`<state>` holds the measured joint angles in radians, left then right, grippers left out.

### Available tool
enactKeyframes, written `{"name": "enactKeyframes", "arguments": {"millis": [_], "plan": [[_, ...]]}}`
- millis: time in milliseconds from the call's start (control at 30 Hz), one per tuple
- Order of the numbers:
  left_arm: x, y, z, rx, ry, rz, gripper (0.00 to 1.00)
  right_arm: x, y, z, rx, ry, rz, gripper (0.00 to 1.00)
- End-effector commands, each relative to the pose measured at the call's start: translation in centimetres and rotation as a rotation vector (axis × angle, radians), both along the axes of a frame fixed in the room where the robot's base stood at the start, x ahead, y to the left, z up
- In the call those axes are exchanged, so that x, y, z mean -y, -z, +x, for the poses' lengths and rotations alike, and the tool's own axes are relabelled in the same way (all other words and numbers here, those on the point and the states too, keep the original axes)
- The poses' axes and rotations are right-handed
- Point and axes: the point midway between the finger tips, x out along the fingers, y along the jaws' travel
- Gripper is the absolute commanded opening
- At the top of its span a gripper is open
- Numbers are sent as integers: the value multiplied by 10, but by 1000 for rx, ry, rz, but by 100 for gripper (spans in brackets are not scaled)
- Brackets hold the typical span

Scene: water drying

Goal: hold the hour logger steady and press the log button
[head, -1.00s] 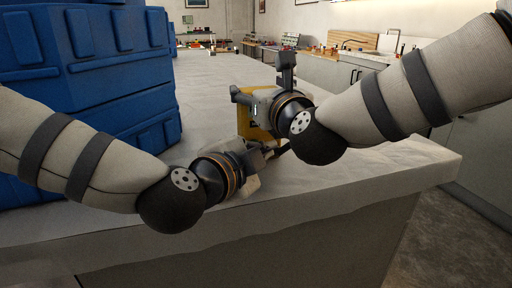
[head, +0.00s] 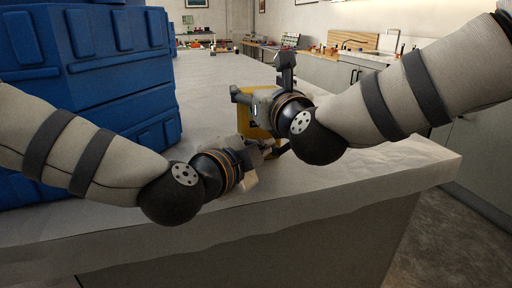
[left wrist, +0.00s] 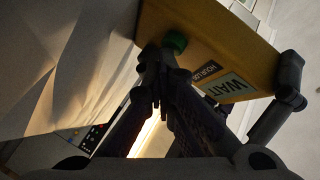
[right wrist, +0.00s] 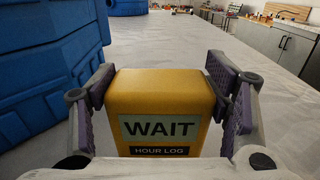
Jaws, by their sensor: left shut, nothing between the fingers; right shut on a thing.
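The hour logger (right wrist: 160,92) is a yellow box with a "WAIT" display and an "HOUR LOG" label, standing upright in the right wrist view. My right gripper (right wrist: 161,88) is shut on it, one finger against each side. In the head view the logger (head: 243,118) is partly hidden behind my right gripper. The green log button (left wrist: 174,41) shows on the logger's face in the left wrist view. My left gripper (left wrist: 160,65) is shut and empty, its fingertips right at the button. I cannot tell whether they touch it.
The pale counter (head: 210,100) carries a large blue crate stack (head: 90,80) at the left. The counter's front edge lies close below my left gripper. Several small items stand on a far bench (head: 320,50).

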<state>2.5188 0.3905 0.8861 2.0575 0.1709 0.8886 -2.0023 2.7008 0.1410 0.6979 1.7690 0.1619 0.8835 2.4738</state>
Motion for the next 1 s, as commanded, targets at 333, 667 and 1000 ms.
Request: {"name": "enactKeyframes", "arguments": {"millis": [333, 667, 1000], "plan": [[0, 0, -2, 0, -1, 0, 0, 0, 1, 0, -2, -1, 0, 34], [5, 0, -18, 0, -1, 1, 0, 0, 1, 0, -2, -1, 0, 34], [9, 0, -26, 0, 2, 1, 0, 0, 1, 0, -1, -1, 1, 34]]}}
